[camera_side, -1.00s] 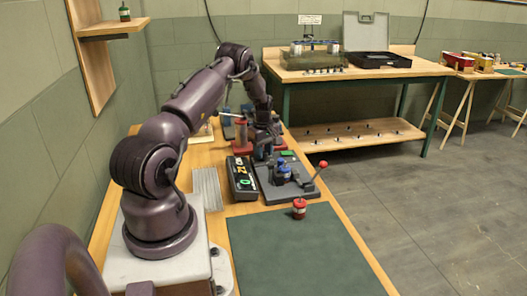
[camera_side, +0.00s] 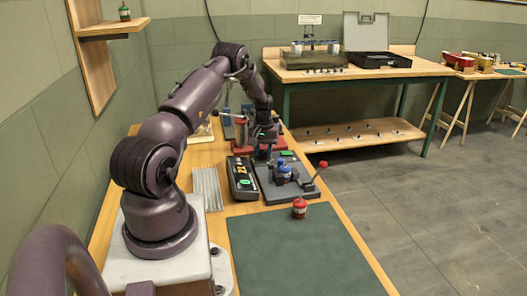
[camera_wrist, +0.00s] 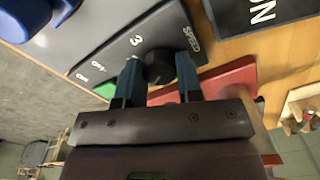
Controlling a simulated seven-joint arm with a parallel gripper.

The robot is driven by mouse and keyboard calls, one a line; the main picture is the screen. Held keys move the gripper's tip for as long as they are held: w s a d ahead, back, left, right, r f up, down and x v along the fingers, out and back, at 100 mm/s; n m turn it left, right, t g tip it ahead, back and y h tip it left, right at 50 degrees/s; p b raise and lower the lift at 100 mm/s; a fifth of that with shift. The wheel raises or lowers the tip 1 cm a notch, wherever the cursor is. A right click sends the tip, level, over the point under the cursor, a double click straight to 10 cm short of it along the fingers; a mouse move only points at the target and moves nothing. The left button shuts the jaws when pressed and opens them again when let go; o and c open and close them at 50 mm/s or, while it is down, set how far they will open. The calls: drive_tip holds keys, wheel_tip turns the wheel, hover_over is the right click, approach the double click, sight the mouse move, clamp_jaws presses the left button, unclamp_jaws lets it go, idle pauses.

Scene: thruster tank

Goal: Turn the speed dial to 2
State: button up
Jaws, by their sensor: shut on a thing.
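The speed dial is a round black knob (camera_wrist: 158,67) on a dark grey plate (camera_wrist: 120,58) in the wrist view. White marks beside it include a clear 3, smaller marks that are hard to read, and the word SPEED. My gripper (camera_wrist: 160,77) has its two blue-grey fingers on either side of the knob and is shut on it. I cannot make out the knob's pointer. In the side view my gripper (camera_side: 263,152) reaches down at the back of the grey fixture (camera_side: 303,188), and the knob is hidden there.
A black box (camera_side: 241,180) with lit markings lies left of the fixture. A red-knobbed lever (camera_side: 323,164) and a blue part (camera_side: 284,166) stand on the fixture. A red-capped jar (camera_side: 299,208) stands in front. The green mat (camera_side: 295,255) is clear.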

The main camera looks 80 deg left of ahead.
sight(263, 152)
drive_tip(key=m, duration=0.5)
drive_tip(key=shift+m, duration=0.3)
drive_tip(key=m, duration=0.4)
drive_tip(key=shift+m, duration=0.7)
drive_tip(key=o, duration=0.9)
drive_tip(key=shift+o, duration=0.2)
wheel_tip(263, 152, up, 13)
